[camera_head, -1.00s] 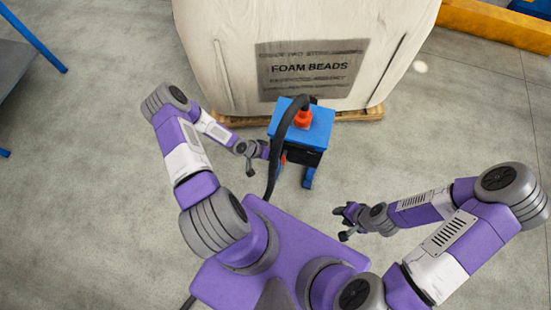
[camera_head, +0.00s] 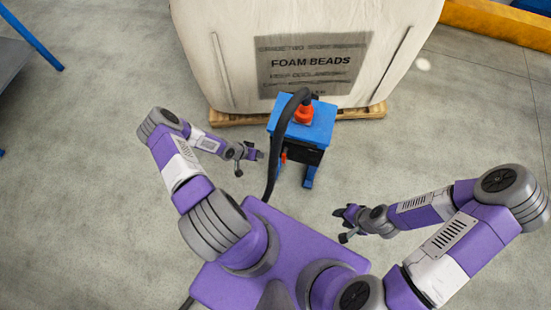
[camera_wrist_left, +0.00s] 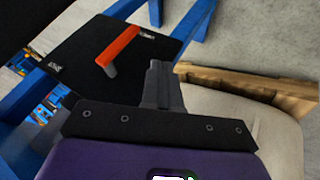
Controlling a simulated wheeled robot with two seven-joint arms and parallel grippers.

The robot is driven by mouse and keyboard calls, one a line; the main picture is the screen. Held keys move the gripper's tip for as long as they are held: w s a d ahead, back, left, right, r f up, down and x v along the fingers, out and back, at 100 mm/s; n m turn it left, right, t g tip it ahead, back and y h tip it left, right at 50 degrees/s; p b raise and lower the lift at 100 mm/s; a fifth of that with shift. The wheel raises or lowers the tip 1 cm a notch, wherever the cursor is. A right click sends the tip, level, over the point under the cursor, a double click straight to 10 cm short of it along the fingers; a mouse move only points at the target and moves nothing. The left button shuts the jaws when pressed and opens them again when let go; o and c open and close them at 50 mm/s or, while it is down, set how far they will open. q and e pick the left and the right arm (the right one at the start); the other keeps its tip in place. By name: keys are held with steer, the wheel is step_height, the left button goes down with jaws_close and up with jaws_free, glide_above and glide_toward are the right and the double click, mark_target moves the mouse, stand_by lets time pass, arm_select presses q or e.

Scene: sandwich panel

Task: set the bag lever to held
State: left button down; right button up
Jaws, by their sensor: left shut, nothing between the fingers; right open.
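An orange lever (camera_wrist_left: 119,48) sits on a black panel (camera_wrist_left: 78,60) in the left wrist view. Two small pale labels lie near the panel's edges, too small to read. In the head view the lever (camera_head: 284,157) shows as a small orange bit on the side of the blue stand (camera_head: 318,130). My left gripper (camera_head: 259,154) is left of the stand, shut and empty, apart from the lever. Its closed fingers (camera_wrist_left: 158,75) show to the right of the lever in the left wrist view. My right gripper (camera_head: 341,223) is open and empty, over the floor at lower right.
A big white foam beads bag (camera_head: 232,70) stands on a wooden pallet (camera_head: 235,119) behind the stand. A black hose (camera_head: 272,165) arches up to an orange fitting (camera_head: 304,114) on the stand's top, close to my left gripper.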

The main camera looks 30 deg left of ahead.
mark_target(285, 155)
arm_select(q)
steer(key=w+d+f, duration=0.4)
steer(key=d+f, duration=0.1)
steer(key=d, duration=0.1)
arm_select(e)
steer(key=shift+f, duration=0.15)
arm_select(q)
steer(key=shift+d, duration=0.1)
steer(key=shift+s, duration=0.15)
